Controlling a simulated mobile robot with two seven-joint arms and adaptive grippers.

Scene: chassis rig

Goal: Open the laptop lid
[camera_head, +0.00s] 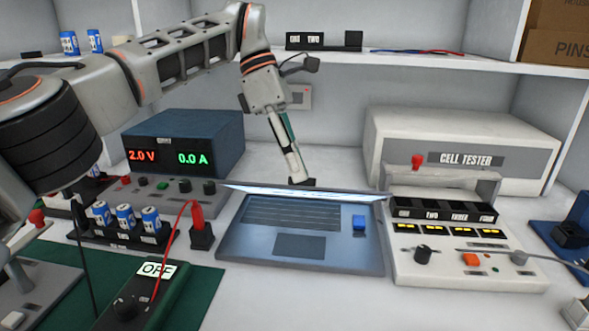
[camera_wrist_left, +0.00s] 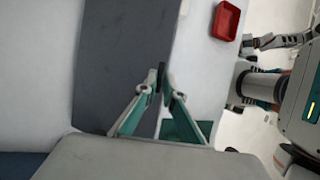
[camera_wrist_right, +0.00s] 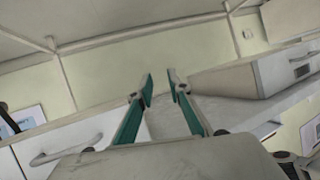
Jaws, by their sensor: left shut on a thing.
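The laptop (camera_head: 300,245) stands on the bench with its keyboard and touchpad in sight. Its lid (camera_head: 305,192) is raised and seen almost edge-on, with a bright sliver of screen showing. My left gripper (camera_head: 300,182) comes down at the middle of the lid's upper edge; its fingertips are partly hidden there. In the left wrist view the left gripper's fingers (camera_wrist_left: 162,78) are close together at the edge of the dark grey lid (camera_wrist_left: 120,70), shut on it. My right gripper (camera_wrist_right: 160,78) is open and empty, away from the laptop, and absent from the head view.
A cell tester (camera_head: 440,275) stands close to the laptop's right. A red-tipped lead post (camera_head: 200,230) and a battery holder (camera_head: 120,232) stand to its left. A power supply (camera_head: 185,140) is behind left. A meter (camera_head: 150,295) lies front left. The bench in front is clear.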

